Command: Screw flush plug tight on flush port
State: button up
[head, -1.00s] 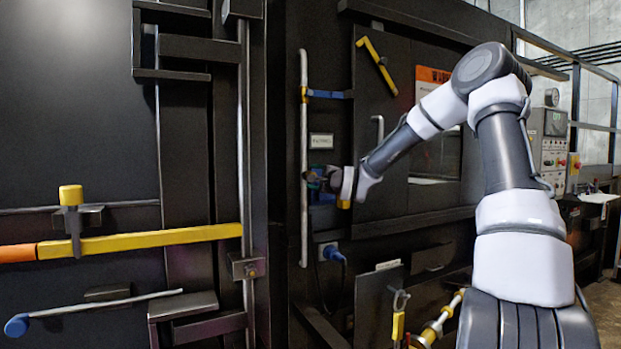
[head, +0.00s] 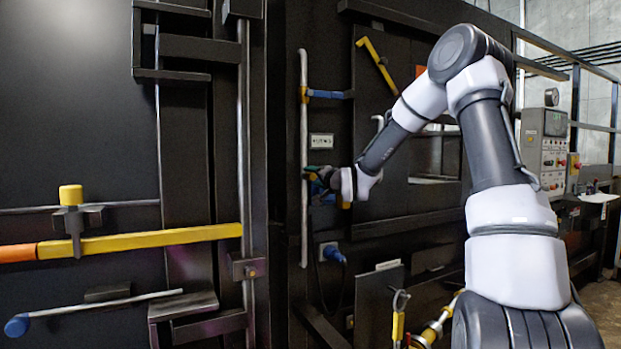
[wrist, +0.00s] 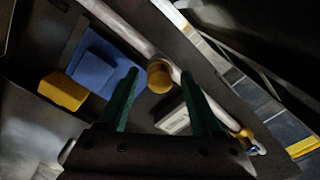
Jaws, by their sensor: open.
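A round, brass-coloured cap (wrist: 159,78), which looks like the flush plug, sits beside a pale pipe in the wrist view. My gripper (wrist: 159,72) has its two green fingers spread, with the tips on either side of the cap. I see no clear contact between fingers and cap. The flush port is not seen apart from the cap, so I cannot tell how far the plug is seated. In the head view my gripper (head: 314,178) is at the dark panel by the upright pipe, and the cap cannot be made out there.
The upright grey pipe (head: 304,120) runs close by my gripper. A small label plate (head: 321,141) is above it, and a blue connector (head: 334,254) is below. In the wrist view a blue block (wrist: 95,62) with a yellow part (wrist: 63,92) lies left of the fingers.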

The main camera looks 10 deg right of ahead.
jog(key=n, duration=0.4)
jog(key=shift+n, duration=0.3)
jog(key=n, duration=0.6)
grip_shut()
jog(key=c, duration=0.8)
grip_release()
grip_shut()
jog(key=m, duration=0.5)
jog(key=m, duration=0.4)
jog(key=shift+d+m, duration=0.1)
jog(key=shift+m, duration=0.6)
